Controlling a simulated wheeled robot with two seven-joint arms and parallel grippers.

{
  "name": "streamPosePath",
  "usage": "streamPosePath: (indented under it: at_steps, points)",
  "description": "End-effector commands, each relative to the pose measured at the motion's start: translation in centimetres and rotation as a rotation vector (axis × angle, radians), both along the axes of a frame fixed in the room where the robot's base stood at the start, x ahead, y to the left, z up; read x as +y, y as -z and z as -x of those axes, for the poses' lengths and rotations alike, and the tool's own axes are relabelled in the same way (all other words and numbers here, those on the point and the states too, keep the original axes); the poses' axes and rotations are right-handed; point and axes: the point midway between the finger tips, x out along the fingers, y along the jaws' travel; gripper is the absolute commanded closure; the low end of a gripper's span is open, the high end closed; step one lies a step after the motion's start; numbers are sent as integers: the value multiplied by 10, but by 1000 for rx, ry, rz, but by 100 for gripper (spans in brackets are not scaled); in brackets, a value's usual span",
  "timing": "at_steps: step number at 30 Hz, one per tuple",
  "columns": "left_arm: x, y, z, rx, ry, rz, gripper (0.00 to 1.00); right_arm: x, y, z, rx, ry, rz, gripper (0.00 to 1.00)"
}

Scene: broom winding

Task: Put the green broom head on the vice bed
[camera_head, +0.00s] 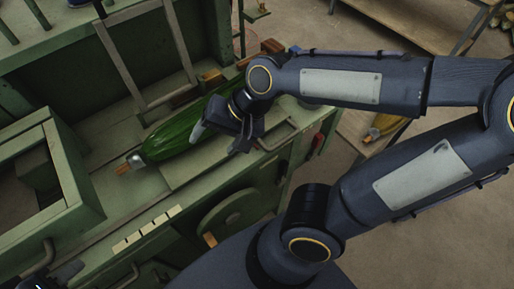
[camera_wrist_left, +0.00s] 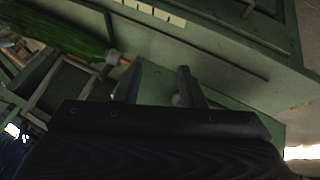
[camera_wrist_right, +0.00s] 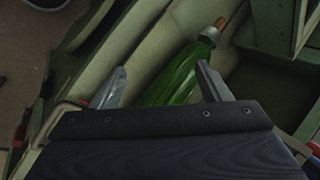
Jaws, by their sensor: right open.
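The green broom head (camera_head: 172,137) lies lengthwise over the green vice bed (camera_head: 205,172), with a pale collar and orange tip at its left end. My right gripper (camera_head: 222,128) is open over its right part, which the gripper and wrist hide. In the right wrist view the broom head (camera_wrist_right: 180,80) shows between the two spread fingers; I cannot tell whether they touch it. My left gripper (camera_wrist_left: 157,85) is open and empty; in the head view only a bit of it shows at the bottom left corner. The broom head (camera_wrist_left: 60,30) also shows at the left wrist view's upper left.
A green box-like frame (camera_head: 75,165) stands left of the broom head. A metal frame (camera_head: 120,70) leans behind it. A round wheel (camera_head: 235,212) is on the front of the bench.

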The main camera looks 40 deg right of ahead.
Motion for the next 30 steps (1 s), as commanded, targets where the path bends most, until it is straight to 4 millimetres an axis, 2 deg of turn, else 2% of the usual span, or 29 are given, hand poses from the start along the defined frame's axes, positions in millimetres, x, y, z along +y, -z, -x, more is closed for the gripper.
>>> streamPosePath:
  at_steps: [1, 3, 6, 9, 14, 30]
  points:
    - [0, 0, 0, 0, 0, 0, 64, -16, -5, 15, -73, -44, 18, 30]
    - [0, 0, 0, 0, 0, 0, 64, -29, -8, 36, -168, -135, 81, 30]
    - [0, 0, 0, 0, 0, 0, 64, -41, -8, 58, -267, -235, 184, 30]
    - [0, 0, 0, 0, 0, 0, 64, -47, -6, 72, -319, -306, 269, 30]
    - [0, 0, 0, 0, 0, 0, 64, -50, -4, 79, -346, -354, 325, 30]
    - [0, 0, 0, 0, 0, 0, 64, -50, -4, 79, -347, -355, 324, 30]
